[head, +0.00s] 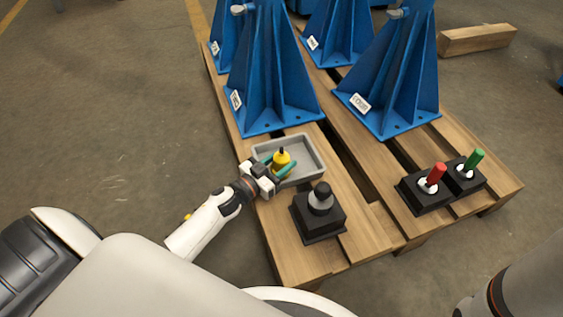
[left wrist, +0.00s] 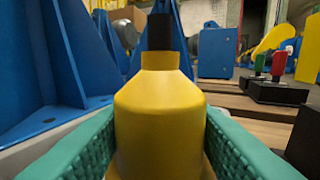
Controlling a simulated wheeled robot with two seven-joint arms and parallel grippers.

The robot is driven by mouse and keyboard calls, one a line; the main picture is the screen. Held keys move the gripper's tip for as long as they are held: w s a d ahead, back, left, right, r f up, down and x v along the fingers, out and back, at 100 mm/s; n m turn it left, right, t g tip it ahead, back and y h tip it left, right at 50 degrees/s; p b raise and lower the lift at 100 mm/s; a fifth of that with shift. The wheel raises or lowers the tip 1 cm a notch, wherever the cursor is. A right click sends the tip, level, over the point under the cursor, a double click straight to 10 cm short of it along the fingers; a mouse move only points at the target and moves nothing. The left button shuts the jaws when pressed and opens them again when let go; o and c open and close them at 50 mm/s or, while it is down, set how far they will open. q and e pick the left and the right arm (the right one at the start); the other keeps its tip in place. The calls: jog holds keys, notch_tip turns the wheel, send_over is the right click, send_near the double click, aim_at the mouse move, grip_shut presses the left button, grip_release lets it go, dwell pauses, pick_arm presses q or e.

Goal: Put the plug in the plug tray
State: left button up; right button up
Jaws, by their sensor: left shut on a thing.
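The yellow plug (head: 282,160), with a black stem on top, is upright between the green fingers of my left gripper (head: 279,166). The left wrist view shows its yellow body (left wrist: 160,120) close up, with a green finger pressed on each side. The grey plug tray (head: 318,153) lies on the pallet, and the plug is over its left part, inside its outline in the head view. I cannot tell whether the plug's base touches the tray floor; its lower end is hidden by the fingers. My right gripper is not in view.
A black block (head: 319,222) with a dark knob stands just in front of the tray. Two black bases with a red handle (head: 436,173) and a green handle (head: 474,160) stand at the right. Tall blue brackets (head: 268,80) rise behind the tray on the wooden pallet (head: 300,262).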

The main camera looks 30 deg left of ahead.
pick_arm(q)
jog(key=o, duration=1)
jog(key=shift+f, duration=0.1)
